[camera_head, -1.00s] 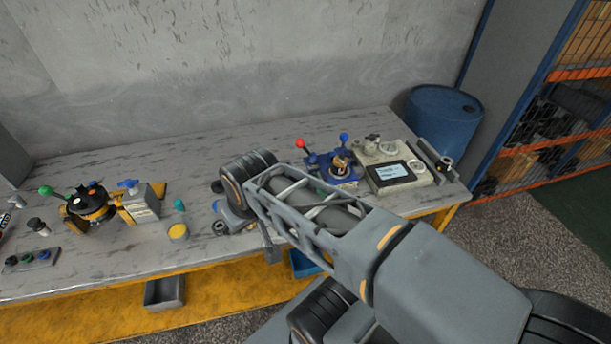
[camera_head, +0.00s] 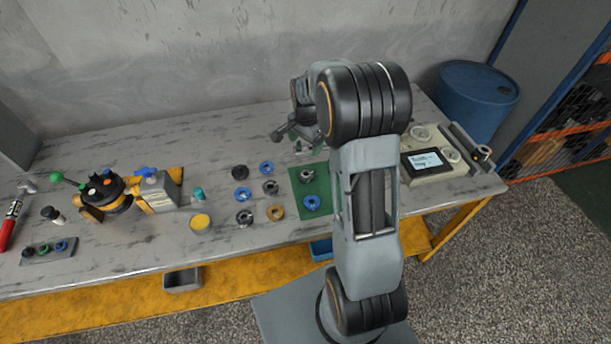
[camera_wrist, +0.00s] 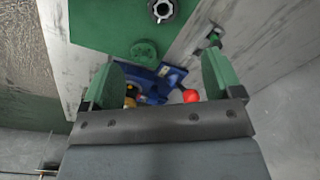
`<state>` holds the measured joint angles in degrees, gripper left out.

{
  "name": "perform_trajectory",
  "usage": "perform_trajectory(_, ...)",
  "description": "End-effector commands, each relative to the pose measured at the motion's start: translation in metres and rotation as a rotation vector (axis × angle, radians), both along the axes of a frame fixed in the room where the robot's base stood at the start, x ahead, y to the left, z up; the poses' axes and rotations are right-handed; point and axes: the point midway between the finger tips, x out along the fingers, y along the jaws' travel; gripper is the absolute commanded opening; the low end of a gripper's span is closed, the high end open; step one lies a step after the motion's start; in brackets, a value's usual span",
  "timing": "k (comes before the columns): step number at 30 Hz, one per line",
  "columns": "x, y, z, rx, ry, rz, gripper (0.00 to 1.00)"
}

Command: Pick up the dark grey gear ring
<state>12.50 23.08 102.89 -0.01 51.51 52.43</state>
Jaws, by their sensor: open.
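Several gear rings lie on the bench. Grey ones are at the middle (camera_head: 270,187), at the front (camera_head: 244,217) and on the green mat (camera_head: 307,177); the darkest, near-black ring (camera_head: 240,172) lies at the back left. I cannot tell for sure which is the dark grey gear ring. In the wrist view a grey toothed ring (camera_wrist: 163,9) sits on the green mat at the top edge. My gripper (camera_wrist: 160,78) has its green fingers wide apart with nothing between them. In the head view it is partly hidden behind my arm, above the bench's back part.
Blue rings (camera_head: 266,168) and a gold ring (camera_head: 275,212) lie close by. The green mat (camera_head: 322,168) is partly covered by my arm. A blue fixture with a red knob (camera_wrist: 190,96) shows beyond my fingers. A grey device with a screen (camera_head: 424,162) stands right.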

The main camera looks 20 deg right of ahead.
Motion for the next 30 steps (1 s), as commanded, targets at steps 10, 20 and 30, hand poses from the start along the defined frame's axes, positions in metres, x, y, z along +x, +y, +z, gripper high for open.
perform_trajectory(10,0.015,-0.014,-0.06,0.013,0.047,-0.142,0.85)
perform_trajectory(20,0.016,-0.014,-0.111,0.013,0.044,-0.14,0.85)
perform_trajectory(30,0.016,-0.012,-0.134,0.013,0.046,-0.139,0.85)
